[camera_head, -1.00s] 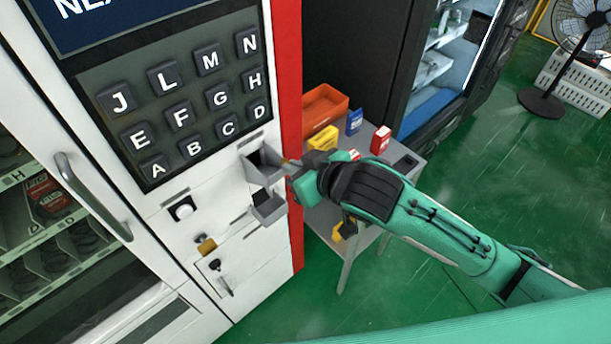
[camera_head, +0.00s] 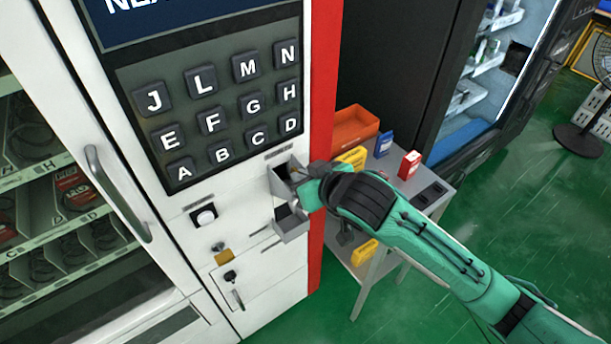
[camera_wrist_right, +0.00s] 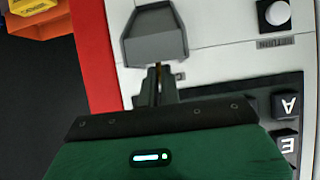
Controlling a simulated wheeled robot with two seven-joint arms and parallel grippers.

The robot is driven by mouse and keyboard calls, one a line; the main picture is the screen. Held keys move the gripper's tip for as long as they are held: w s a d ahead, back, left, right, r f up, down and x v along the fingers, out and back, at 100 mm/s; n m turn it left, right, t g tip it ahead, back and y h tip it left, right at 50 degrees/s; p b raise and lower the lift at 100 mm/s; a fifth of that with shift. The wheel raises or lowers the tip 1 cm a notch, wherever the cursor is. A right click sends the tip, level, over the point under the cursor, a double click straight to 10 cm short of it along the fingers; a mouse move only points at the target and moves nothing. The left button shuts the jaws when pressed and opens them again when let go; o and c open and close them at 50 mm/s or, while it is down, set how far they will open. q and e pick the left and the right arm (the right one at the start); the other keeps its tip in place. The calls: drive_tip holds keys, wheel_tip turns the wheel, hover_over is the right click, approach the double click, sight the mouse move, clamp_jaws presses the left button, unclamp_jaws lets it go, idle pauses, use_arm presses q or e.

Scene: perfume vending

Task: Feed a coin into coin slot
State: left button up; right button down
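The white vending machine front (camera_head: 262,312) carries two small grey open boxes, an upper one (camera_head: 281,183) and a lower one (camera_head: 292,228). My right gripper (camera_head: 301,177) is at the upper box, its tips at or over the box's opening. I cannot single out the coin slot with certainty. My left gripper is not in view.
A lettered keypad (camera_head: 216,125) is above left of the boxes. A round white button (camera_head: 205,216) and a brass-coloured part (camera_head: 224,257) are lower left. A grey side table (camera_head: 436,181) with an orange bin (camera_head: 353,126) and small boxes stands close behind my right arm.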

drive_tip(key=c, duration=1.5)
unclamp_jaws()
drive_tip(key=shift+c, duration=0.2)
drive_tip(key=p+v, duration=0.5)
drive_tip(key=v, duration=0.8)
drive_tip(key=shift+s+d+r, duration=0.15)
drive_tip(key=shift+s+r, duration=0.05)
drive_tip(key=shift+s, duration=0.1)
